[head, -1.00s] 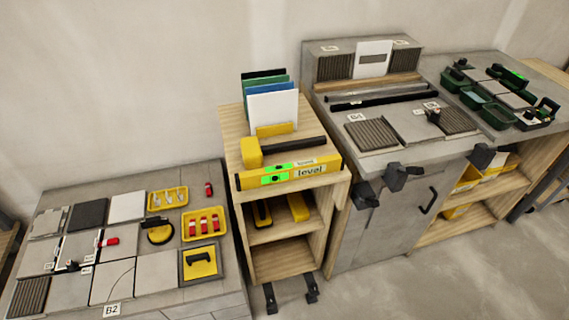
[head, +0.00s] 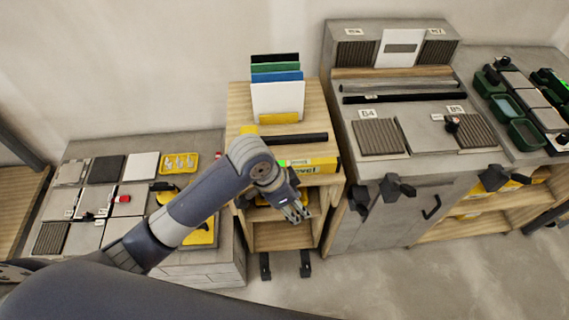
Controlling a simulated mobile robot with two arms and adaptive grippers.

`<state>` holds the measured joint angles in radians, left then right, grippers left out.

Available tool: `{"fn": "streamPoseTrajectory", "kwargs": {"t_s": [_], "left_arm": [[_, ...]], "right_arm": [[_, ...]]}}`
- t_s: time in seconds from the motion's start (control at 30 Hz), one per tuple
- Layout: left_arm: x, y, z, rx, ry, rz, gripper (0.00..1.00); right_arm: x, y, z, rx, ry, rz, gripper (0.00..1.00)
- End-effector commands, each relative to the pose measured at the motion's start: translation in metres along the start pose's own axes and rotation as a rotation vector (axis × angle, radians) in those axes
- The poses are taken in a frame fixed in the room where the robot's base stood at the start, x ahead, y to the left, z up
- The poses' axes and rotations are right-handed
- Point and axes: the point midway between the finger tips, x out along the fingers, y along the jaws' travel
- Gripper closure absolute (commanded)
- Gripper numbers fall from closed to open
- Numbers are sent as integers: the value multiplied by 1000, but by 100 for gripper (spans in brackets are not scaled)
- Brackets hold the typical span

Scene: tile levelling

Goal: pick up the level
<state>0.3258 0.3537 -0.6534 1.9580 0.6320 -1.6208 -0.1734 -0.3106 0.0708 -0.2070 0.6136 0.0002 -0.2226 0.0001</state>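The yellow level (head: 325,163) lies along the front edge of the top of the wooden shelf cart (head: 237,97). Its right part shows, with part of the "level" label and a bit of green. My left arm hides its left part. My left gripper (head: 297,213) is in front of the cart, lower than the level in the picture and apart from it. Its fingers look spread, with nothing between them. My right gripper is not in view.
A black-handled tool (head: 300,139) lies behind the level, and upright coloured boards (head: 276,99) stand behind that. A tile bench (head: 140,140) is at left, partly behind my arm. A grey workbench (head: 400,165) with clamps stands close at right.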

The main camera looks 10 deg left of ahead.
Motion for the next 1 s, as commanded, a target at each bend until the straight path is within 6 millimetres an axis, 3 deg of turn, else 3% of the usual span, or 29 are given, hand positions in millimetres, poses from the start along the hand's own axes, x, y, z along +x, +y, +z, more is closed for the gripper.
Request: {"fn": "streamPoseTrajectory", "kwargs": {"t_s": [0.27,0.5,0.67,0.8,1.0], "left_arm": [[-47,-46,-16,228,-166,6,58],[-94,-95,-14,294,-307,5,58],[-116,-115,-11,295,-354,5,58],[-117,-121,-7,291,-369,9,58],[-88,-122,4,291,-370,11,58]], "right_arm": [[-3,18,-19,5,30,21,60],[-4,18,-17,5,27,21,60],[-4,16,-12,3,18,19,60],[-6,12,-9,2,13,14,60],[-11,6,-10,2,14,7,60]]}}
